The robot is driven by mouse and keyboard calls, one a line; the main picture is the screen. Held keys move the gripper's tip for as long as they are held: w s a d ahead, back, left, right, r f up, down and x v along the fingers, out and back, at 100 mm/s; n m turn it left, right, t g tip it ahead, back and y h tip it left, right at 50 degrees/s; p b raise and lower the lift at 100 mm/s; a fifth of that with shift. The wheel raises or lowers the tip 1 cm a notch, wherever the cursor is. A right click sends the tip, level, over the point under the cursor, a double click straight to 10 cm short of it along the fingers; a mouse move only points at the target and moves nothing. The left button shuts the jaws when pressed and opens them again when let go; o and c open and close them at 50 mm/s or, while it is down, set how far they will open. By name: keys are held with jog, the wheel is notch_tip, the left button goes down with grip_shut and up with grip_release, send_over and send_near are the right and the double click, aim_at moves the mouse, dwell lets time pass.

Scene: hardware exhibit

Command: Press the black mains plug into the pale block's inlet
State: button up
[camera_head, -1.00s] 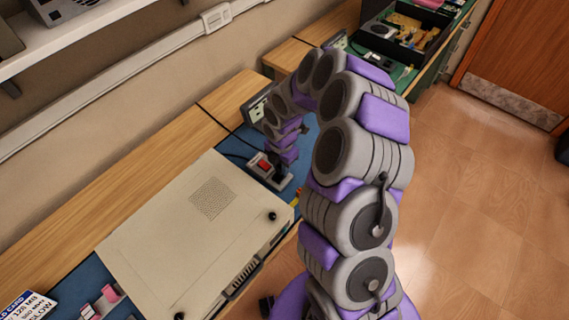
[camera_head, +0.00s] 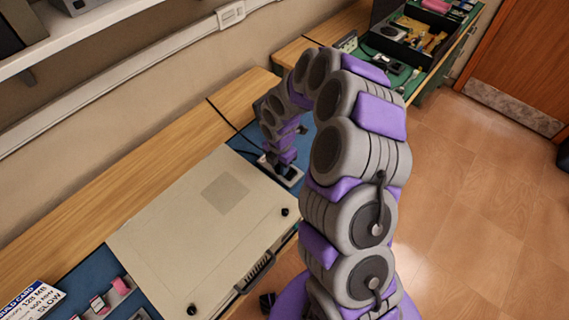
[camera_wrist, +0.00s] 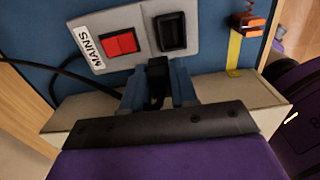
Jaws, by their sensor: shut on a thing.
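The pale block (camera_wrist: 130,27) shows in the wrist view with a MAINS label, a red switch (camera_wrist: 120,44) and a black-rimmed inlet (camera_wrist: 171,31). My gripper (camera_wrist: 159,76) is shut on the black plug (camera_wrist: 157,68), between its two blue fingers. The plug is just below the inlet in the picture, slightly to its left; I cannot tell the height gap between them. In the head view my gripper (camera_head: 281,166) is over the pale block (camera_head: 293,176) and hides most of it, including the switch.
A large beige case (camera_head: 195,235) lies close beside the block on the bench. A dark cable (camera_wrist: 70,65) runs past the block's left side. A yellow strip with an orange-and-black part (camera_wrist: 246,25) is to its right. Blue mat (camera_wrist: 60,15) shows around the block.

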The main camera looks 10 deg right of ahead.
jog(key=shift+a, duration=0.15)
jog(key=shift+d, duration=1.75)
jog(key=shift+a+p, duration=0.4)
jog(key=shift+a, duration=0.5)
jog(key=shift+d+p, duration=0.55)
jog(key=shift+d, duration=1.45)
jog(key=shift+a, duration=0.2)
jog(key=shift+a+p, duration=0.4)
jog(key=shift+a, duration=0.2)
jog(key=shift+d+f, duration=0.15)
jog(key=shift+d, duration=0.15)
jog(key=shift+a+f, duration=0.2)
jog(key=shift+f, duration=0.05)
